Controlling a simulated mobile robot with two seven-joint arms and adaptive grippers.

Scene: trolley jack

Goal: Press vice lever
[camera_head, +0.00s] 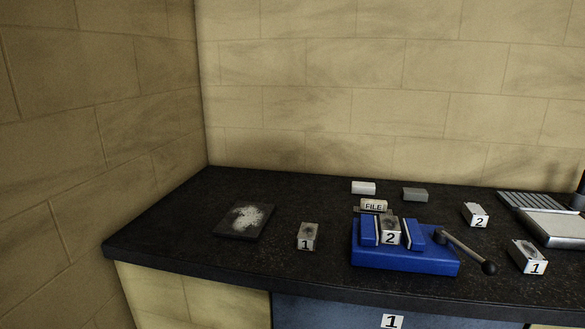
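A blue vice (405,262) stands on the dark worktop near its front edge. A grey block marked 2 (390,231) sits between its two raised blue jaws. The vice lever (465,248) is a grey rod on the vice's right side, slanting down to the right to a dark ball knob (489,268). Neither of my grippers is in view.
Loose blocks marked 1 (307,237), 2 (475,215) and 1 (528,257) lie around the vice. A FILE block (373,205), white block (363,187) and grey-green block (415,195) lie behind. A dusty dark plate (246,221) lies left; a metal tray (555,228) right.

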